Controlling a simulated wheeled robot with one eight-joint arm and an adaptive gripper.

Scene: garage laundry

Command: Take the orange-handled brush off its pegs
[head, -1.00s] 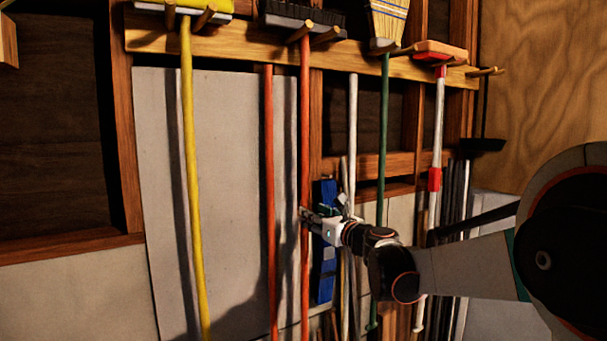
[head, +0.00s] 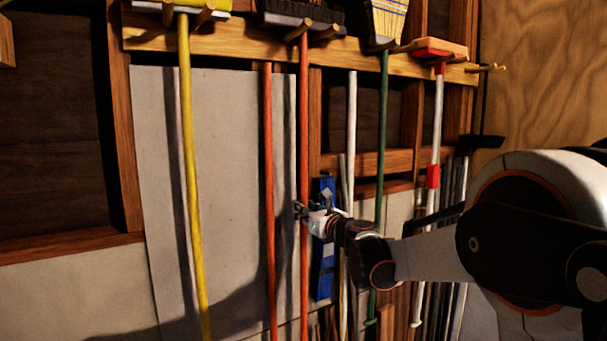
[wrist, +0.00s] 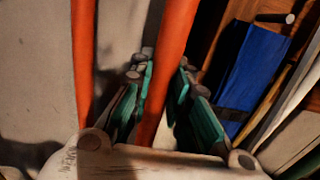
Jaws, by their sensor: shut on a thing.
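The orange-handled brush hangs head-up, with its dark bristled head (head: 300,17) on wooden pegs (head: 325,33) of the wall rack. Its long orange handle (head: 304,130) runs straight down from there. My gripper (head: 300,211) is shut on this handle well below the head, coming from the right. In the wrist view, the handle (wrist: 175,35) passes between the two teal-padded fingers (wrist: 165,66). The brush head is out of the wrist view.
A second orange pole (head: 268,180) stands close on the left, also in the wrist view (wrist: 83,50). Further left hangs a yellow-handled broom (head: 190,170). To the right are a blue object (head: 325,255), a white pole (head: 351,130), a green-handled broom (head: 383,130) and a red-and-white mop (head: 438,120).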

